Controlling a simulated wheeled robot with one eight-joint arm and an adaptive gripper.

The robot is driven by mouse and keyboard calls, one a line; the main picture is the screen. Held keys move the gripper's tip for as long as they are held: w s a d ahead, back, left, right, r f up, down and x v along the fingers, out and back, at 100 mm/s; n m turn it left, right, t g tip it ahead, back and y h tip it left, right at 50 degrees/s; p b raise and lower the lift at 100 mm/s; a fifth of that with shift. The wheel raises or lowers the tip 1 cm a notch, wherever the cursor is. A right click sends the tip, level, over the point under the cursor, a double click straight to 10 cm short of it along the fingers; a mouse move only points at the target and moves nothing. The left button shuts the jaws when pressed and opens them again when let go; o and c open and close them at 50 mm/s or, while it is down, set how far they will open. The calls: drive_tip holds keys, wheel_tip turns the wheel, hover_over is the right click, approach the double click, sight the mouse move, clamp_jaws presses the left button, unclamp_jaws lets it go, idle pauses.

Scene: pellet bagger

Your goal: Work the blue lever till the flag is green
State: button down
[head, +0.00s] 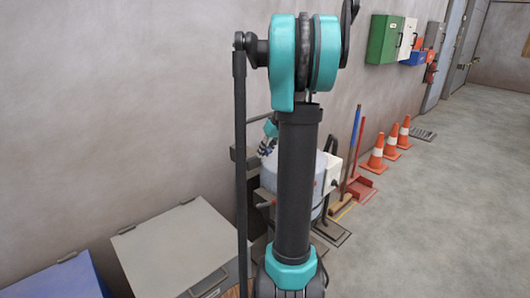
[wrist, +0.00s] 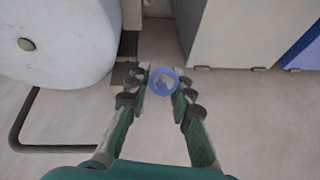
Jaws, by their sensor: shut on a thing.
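In the wrist view, my gripper (wrist: 162,80) is shut on a round blue end with a pale, worn-looking middle, which appears to be the end of the blue lever (wrist: 163,82). The rest of the lever is hidden below it. In the head view my gripper (head: 267,147) is small and partly hidden, beside the pale drum of the bagger (head: 322,172). The drum also fills the upper left of the wrist view (wrist: 60,50), with a dark green knob on it. I cannot make out the flag or its colour in either view.
A grey box (head: 178,245) and a blue box (head: 55,283) stand along the wall at left. A broom, red-handled tool and red dustpan (head: 362,188) stand right of the machine. Orange cones (head: 376,155) line the wall. The floor at right is clear.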

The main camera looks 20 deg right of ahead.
drive_tip(key=shift+r, duration=0.15)
drive_tip(key=w+a+r+g+h, duration=0.2)
drive_tip(key=w+a+r+g, duration=0.2)
drive_tip(key=w, duration=0.6)
drive_tip(key=shift+w+r+g, duration=0.25)
drive_tip(key=shift+r+g, duration=0.95)
drive_tip(key=shift+r, duration=0.6)
drive_tip(key=c, duration=1.3)
unclamp_jaws()
drive_tip(key=v, duration=1.2)
drive_tip(key=shift+a, duration=0.1)
